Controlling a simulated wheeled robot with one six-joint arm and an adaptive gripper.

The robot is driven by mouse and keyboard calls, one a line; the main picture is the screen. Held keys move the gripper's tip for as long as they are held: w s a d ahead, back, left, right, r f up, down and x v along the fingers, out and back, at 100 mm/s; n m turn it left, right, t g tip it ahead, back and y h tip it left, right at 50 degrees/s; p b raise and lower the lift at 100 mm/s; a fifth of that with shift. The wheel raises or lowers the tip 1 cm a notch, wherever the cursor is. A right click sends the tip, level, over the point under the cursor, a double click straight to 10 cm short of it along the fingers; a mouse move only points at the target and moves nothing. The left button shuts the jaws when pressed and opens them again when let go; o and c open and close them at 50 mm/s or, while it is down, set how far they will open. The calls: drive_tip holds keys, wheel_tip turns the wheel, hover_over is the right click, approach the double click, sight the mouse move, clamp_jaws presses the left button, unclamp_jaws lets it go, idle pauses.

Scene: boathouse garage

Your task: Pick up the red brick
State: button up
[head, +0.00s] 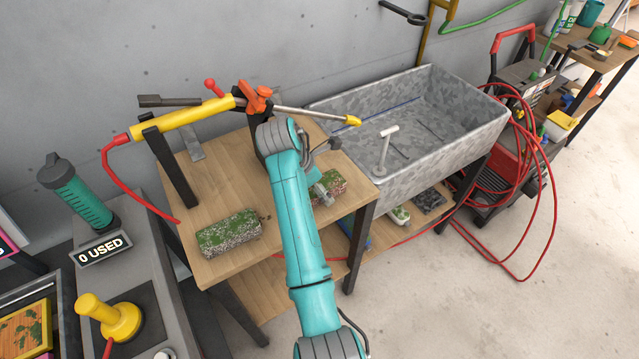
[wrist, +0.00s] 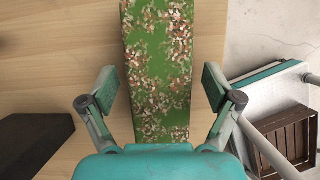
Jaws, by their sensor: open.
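The red brick (head: 333,180) lies on the wooden table (head: 215,185), with green moss and pale speckles over its reddish surface. My arm hides part of it in the head view. In the wrist view the mossy brick (wrist: 160,60) runs lengthwise up the middle of the picture. My gripper (wrist: 159,88) is open, with one finger on each side of the brick's near part. A gap shows between each finger and the brick, so the gripper holds nothing. In the head view my gripper is mostly hidden behind my arm.
A second mossy brick, greyer (head: 229,233), lies at the table's front left. A yellow pressure-washer lance (head: 185,118) rests on a stand behind. A metal sink (head: 440,110) stands to the right. In the wrist view a dark block (wrist: 32,142) is at left.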

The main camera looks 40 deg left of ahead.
drive_tip(key=shift+f, duration=0.15)
clamp_jaws()
